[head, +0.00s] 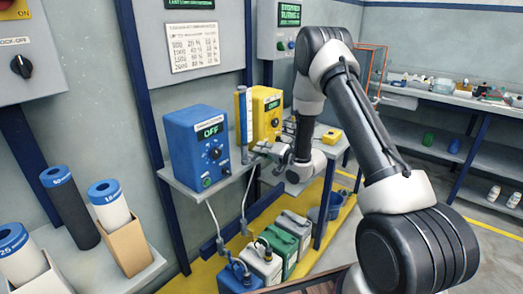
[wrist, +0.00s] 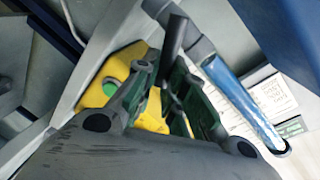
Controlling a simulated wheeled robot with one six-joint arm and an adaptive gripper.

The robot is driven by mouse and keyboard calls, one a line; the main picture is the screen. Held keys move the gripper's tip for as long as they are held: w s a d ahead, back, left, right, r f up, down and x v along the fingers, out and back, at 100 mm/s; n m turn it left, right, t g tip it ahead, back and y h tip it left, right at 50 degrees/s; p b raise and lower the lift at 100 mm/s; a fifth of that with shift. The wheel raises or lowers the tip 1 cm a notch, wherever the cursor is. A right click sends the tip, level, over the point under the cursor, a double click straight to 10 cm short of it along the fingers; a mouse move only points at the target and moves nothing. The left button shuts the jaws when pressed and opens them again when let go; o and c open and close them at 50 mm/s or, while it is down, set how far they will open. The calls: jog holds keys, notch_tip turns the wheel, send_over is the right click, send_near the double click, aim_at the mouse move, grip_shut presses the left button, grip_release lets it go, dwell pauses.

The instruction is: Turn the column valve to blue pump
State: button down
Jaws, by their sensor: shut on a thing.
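The column (head: 243,118) is a slim upright tube with blue on it, standing between the blue pump (head: 197,150) and the yellow pump (head: 266,118). The blue pump's display reads OFF. My gripper (head: 259,152) is at the column's lower end, in front of the yellow pump. In the wrist view my gripper (wrist: 166,72) is shut on the dark valve handle (wrist: 174,38), which shows between and beyond the fingers. The blue column (wrist: 240,100) slants to the right there, and the yellow pump (wrist: 110,82) lies behind the fingers. The valve's exact pointing direction is unclear.
Tubes run down from the shelf to several canisters (head: 288,232) on a yellow lower platform. Blue-capped cylinders (head: 110,205) stand at the left front. A small yellow box (head: 332,136) lies right of my gripper. A bench (head: 440,96) lines the right wall.

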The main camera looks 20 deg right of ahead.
dwell(0.4)
jog(key=c, duration=1.5)
grip_release()
jog(key=v, duration=1.2)
